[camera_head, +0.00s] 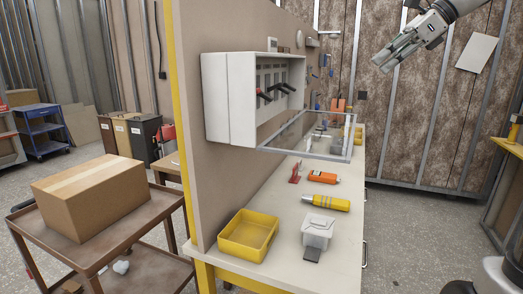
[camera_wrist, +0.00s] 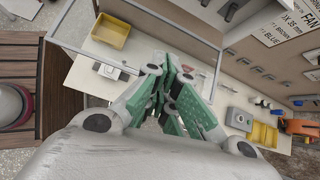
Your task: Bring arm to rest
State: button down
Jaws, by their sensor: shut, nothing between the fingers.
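My gripper (camera_head: 382,66) is at the upper right in the head view, raised in the air to the right of the workbench and well above its top. In the wrist view my gripper (camera_wrist: 168,75) fills the middle, its green-padded fingers together with nothing held between them. My arm comes in from the top right corner in the head view. The fingers hide part of the bench top behind them in the wrist view.
A white workbench (camera_head: 345,234) carries a yellow bin (camera_head: 248,236), a white box (camera_head: 317,232), a yellow flashlight (camera_head: 326,202) and an orange tool (camera_head: 323,177). A wall cabinet (camera_head: 228,98) with a glass flap (camera_head: 310,133) juts over it. A cardboard box (camera_head: 90,195) sits on a cart.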

jog(key=s+d+f+n+h, duration=0.3)
jog(key=d+f+n, duration=0.2)
jog(key=f+n, duration=0.45)
jog(key=s+f+n+h, duration=0.2)
jog(key=s+f+n, duration=0.3)
jog(key=s, duration=0.6)
jog(key=s+f+n+h, duration=0.3)
jog(key=s+f+n, duration=0.3)
jog(key=s+f, duration=0.3)
jog(key=s, duration=0.3)
jog(key=shift+s+d+f+t, duration=0.15)
jog(key=shift+f+t, duration=0.05)
jog(key=shift+t, duration=0.2)
